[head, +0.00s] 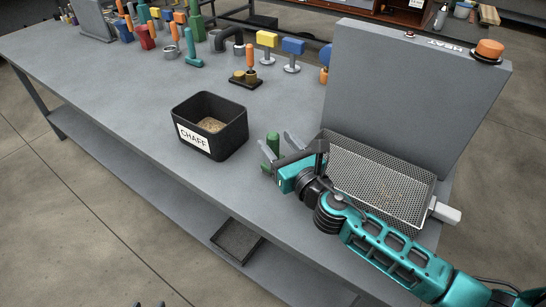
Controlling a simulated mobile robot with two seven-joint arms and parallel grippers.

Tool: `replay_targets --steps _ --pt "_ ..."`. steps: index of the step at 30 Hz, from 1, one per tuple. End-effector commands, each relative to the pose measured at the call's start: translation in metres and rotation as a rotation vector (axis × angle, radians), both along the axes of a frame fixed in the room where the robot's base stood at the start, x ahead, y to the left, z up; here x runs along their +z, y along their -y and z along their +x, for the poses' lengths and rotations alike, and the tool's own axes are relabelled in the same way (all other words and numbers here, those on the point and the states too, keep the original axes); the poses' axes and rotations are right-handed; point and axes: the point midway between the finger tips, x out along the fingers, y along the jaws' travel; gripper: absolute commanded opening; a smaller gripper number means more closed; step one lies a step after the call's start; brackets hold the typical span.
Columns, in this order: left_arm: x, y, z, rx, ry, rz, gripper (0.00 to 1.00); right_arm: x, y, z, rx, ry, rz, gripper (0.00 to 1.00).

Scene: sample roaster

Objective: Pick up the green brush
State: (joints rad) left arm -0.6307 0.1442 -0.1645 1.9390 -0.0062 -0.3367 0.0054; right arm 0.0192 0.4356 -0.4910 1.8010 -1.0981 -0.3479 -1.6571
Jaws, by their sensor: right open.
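A green object that looks like the brush (272,146) stands on the grey workbench, just right of the chaff bin. Its lower part is partly hidden by my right gripper. My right gripper (280,153) is open, with its grey fingers close around the green handle. I cannot tell whether they touch it. Small dark tips at the bottom edge of the view may be my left gripper (150,304); too little shows to tell its state.
The black bin labelled CHAFF (211,128) stands left of the brush. A perforated metal tray (375,185) lies right of it, before a grey housing marked HEAT (410,90). Several tools and valves stand along the bench's back. The bench's left middle (110,90) is clear.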

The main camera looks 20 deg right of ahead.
Motion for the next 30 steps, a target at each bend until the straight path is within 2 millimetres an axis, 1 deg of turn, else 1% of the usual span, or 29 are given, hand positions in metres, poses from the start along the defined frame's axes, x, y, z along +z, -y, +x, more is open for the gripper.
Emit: replay_targets --steps 1,3,6,14,30 --pt "0.001 0.0 0.001 0.0 0.001 0.0 0.43 0.002 -0.001 0.009 0.0 0.003 0.002 0.6" --pt "0.001 0.0 0.001 0.001 0.003 0.0 0.43 0.001 -0.003 0.018 0.001 0.002 0.001 0.6" --pt "0.003 0.0 0.003 0.001 0.008 0.0 0.43 0.001 -0.004 0.026 0.0 0.001 0.0 0.6" --pt "0.005 0.0 0.007 0.002 0.015 -0.001 0.43 0.0 -0.005 0.028 0.0 -0.001 0.0 0.6" --pt "0.003 -0.001 0.003 0.003 0.008 -0.001 0.43 0.0 -0.004 0.028 0.0 0.0 0.0 0.09"
